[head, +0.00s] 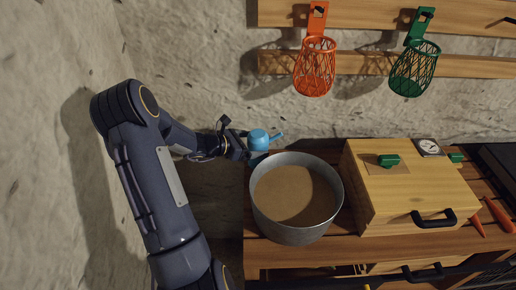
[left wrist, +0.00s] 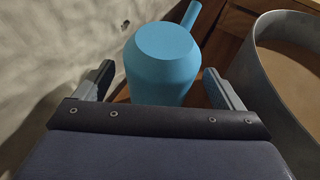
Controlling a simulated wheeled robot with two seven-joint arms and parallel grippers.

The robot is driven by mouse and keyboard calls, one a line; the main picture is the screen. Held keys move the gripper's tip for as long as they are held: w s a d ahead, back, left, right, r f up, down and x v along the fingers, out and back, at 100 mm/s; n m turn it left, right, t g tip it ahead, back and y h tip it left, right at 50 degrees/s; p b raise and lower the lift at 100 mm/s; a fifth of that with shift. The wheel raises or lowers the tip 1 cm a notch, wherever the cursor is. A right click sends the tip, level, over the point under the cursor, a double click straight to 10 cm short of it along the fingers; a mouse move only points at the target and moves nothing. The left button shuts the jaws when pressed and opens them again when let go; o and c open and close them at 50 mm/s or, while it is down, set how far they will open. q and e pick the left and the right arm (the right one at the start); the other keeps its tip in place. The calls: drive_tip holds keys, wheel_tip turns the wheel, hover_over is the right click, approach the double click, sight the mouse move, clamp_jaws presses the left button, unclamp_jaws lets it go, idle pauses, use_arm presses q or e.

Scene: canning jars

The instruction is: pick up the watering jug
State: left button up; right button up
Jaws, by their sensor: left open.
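The watering jug is small and light blue. In the head view the jug (head: 258,140) stands at the far left corner of the wooden counter, behind the grey pot, with its spout pointing right. In the left wrist view the jug (left wrist: 162,62) stands between the two fingers of my left gripper (left wrist: 160,85), with a gap visible on each side. My left gripper (head: 240,147) is open and close to the jug from the left. Its fingertips are partly hidden in the head view. My right gripper is not in view.
A large grey metal pot (head: 264,220) with brown contents stands just right of the jug. A wooden box (head: 400,205) with a black handle is farther right. Orange (head: 314,70) and green (head: 414,70) baskets hang on the wall rails. A rough wall (head: 60,200) is at left.

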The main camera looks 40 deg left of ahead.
use_arm(q)
drive_tip(key=shift+x, duration=1.25)
drive_tip(key=c, duration=1.2)
drive_tip(key=shift+o, duration=0.2)
drive_tip(key=shift+r, duration=0.1)
wheel_tip(320, 180, up, 10)
drive_tip(key=shift+f, duration=0.1)
